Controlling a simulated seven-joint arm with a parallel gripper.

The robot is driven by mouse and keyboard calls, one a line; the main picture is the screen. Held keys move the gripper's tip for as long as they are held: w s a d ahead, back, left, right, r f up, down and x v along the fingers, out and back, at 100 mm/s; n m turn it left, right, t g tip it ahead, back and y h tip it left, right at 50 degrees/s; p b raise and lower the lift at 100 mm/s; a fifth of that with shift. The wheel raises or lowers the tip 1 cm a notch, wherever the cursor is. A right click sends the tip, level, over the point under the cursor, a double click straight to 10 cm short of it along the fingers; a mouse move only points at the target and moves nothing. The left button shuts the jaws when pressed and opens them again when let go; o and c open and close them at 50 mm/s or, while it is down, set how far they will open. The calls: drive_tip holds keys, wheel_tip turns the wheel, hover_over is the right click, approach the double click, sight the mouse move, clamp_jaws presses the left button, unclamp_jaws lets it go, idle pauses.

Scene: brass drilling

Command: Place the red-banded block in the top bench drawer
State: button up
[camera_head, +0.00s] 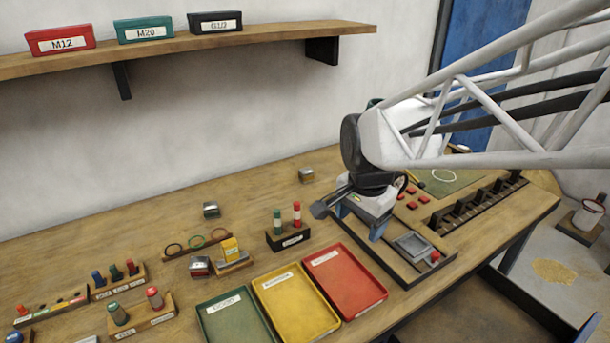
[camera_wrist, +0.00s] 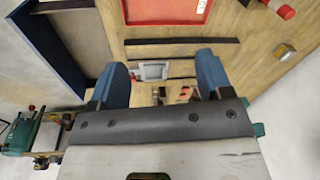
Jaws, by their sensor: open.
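A small metal block with a red face or band (camera_head: 200,266) sits on the bench left of centre in the head view, behind the green tray. I do not make it out in the wrist view. My gripper (camera_head: 358,217) is open and empty over the dark fixture board, well to the right of the block. Its blue fingers (camera_wrist: 164,82) show apart in the wrist view. What looks like an open drawer (camera_wrist: 70,42) with dark blue sides juts out from the bench front at the wrist view's left. Its visible floor looks bare, and part of it is cut off.
Green (camera_head: 236,318), yellow (camera_head: 298,303) and red (camera_head: 346,281) trays lie between block and gripper. A rack with red and green plugs (camera_head: 288,236) stands behind them. Two other small metal blocks (camera_head: 211,210) (camera_head: 306,174) lie farther back. A shelf (camera_head: 180,46) hangs above.

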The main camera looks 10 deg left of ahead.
drive_tip(key=w+a+f+m, duration=0.1)
drive_tip(key=a+f+m, duration=0.15)
drive_tip(key=a, duration=0.65)
drive_tip(key=w+a+f+m, duration=0.1)
drive_tip(key=a+f, duration=0.2)
drive_tip(key=a, duration=0.6)
drive_tip(key=m+g, duration=0.1)
drive_tip(key=m, duration=0.3)
hover_over(199, 261)
drive_tip(key=shift+h, duration=0.3)
wheel_tip(199, 261, down, 9)
drive_tip(key=shift+s+d+r, duration=0.1)
drive_tip(key=shift+s+r, duration=0.05)
drive_tip(key=shift+r, duration=0.05)
drive_tip(key=shift+f, duration=1.25)
drive_tip(key=shift+f, duration=2.65)
drive_tip(key=shift+r, duration=0.1)
clamp_jaws()
